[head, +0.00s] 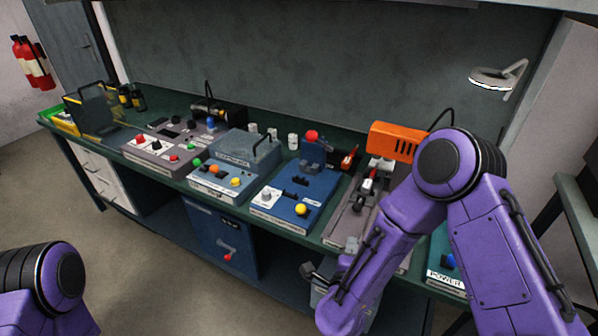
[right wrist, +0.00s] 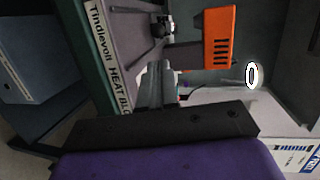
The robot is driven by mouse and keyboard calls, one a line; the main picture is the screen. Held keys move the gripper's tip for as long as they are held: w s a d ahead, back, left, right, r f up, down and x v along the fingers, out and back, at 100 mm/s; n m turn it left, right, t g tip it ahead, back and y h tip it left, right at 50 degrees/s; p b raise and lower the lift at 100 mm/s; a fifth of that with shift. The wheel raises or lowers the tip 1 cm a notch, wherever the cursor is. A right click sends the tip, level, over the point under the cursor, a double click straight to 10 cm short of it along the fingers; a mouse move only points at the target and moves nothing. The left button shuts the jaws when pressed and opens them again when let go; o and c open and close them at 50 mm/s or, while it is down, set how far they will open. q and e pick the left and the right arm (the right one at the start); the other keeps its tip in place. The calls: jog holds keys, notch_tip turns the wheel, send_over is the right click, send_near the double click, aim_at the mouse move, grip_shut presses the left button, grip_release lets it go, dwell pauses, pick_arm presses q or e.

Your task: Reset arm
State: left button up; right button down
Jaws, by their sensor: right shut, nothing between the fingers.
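My right arm comes in from the right in the head view, bent at the elbow, with its purple forearm slanting down in front of the bench. My right gripper (right wrist: 160,84) shows in the right wrist view with its grey fingers together and nothing between them. It is near the front edge of the heat block station, whose lettered front label (right wrist: 108,60) shows there.
The green bench (head: 160,104) carries a grey button panel (head: 160,146), a blue-grey box (head: 228,172), a blue station (head: 296,196) and an orange device (head: 398,141). A blue cabinet (head: 222,238) stands below. A white lamp (head: 492,78) is at the right. Open floor lies at the lower left.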

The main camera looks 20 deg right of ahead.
jog(key=s+a+f+n+g+y, duration=0.2)
jog(key=s+f+n+g+y, duration=0.4)
jog(key=f+n, duration=0.6)
jog(key=s+d+f+n+g, duration=0.2)
jog(key=s+d+f, duration=0.1)
jog(key=s, duration=0.6)
jog(key=s+d+f+n+g+h+b, duration=0.1)
jog(key=s+d+f+n+g, duration=0.1)
jog(key=s+f, duration=0.4)
jog(key=s+d+n, duration=0.1)
jog(key=s+d, duration=0.1)
jog(key=s, duration=0.2)
jog(key=shift+s+d+n, duration=0.2)
jog(key=shift+d+n, duration=0.1)
jog(key=shift+f, duration=0.1)
